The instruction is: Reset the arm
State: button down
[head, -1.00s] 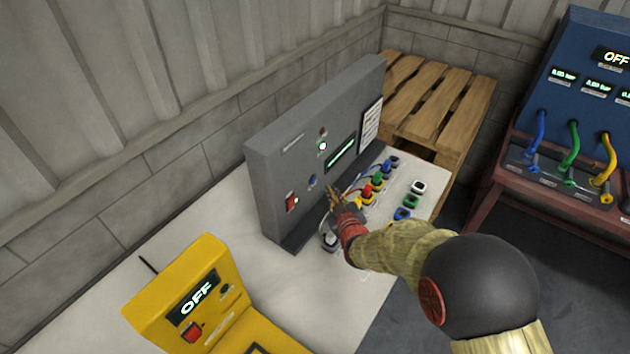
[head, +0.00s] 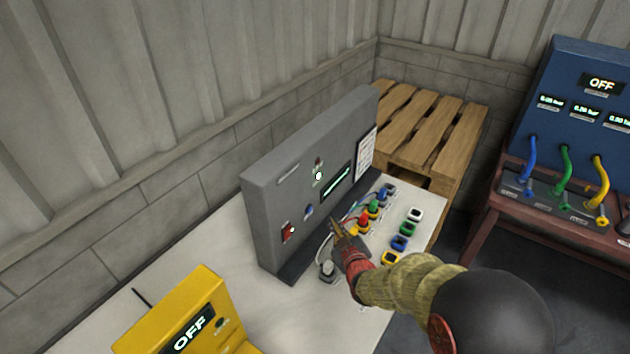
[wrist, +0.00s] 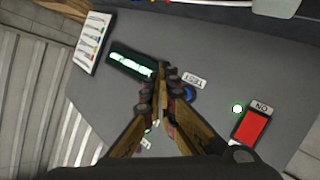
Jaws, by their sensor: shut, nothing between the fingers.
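My gripper (head: 336,228) is shut and empty, in front of the grey panel (head: 262,205) on the white table. In the wrist view my gripper (wrist: 161,75) has its fingertips together, in front of the panel face between the lit green display (wrist: 130,65) and the blue TEST button (wrist: 188,94). Whether it touches the panel cannot be told. The red switch (wrist: 251,126) marked ON has a lit green lamp (wrist: 238,107) beside it. My arm reaches in from the lower right in the head view and hides part of the table.
Coloured connectors (head: 373,208) and a row of coloured sockets (head: 407,229) sit right of my gripper. A yellow box reading OFF (head: 150,342) stands at the lower left. A wooden pallet (head: 440,115) and a blue panel with hoses (head: 565,100) are at the back right.

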jog(key=s+d+r+m+g+h, duration=0.2)
jog(key=s+d+r, duration=0.3)
jog(key=r, duration=0.4)
jog(key=s+d+r+m+g+h, duration=0.1)
jog(key=s+d+r+m+g, duration=0.15)
jog(key=s+d+r, duration=0.45)
jog(key=s+d+r+m+g, duration=0.2)
jog(key=s+r, duration=0.1)
jog(key=s, duration=0.8)
jog(key=s+d+r+m+g+h, duration=0.1)
jog(key=s+d+r+m+g, duration=0.1)
jog(key=s, duration=1)
jog(key=shift+d+r, duration=0.5)
jog(key=shift+d, duration=0.05)
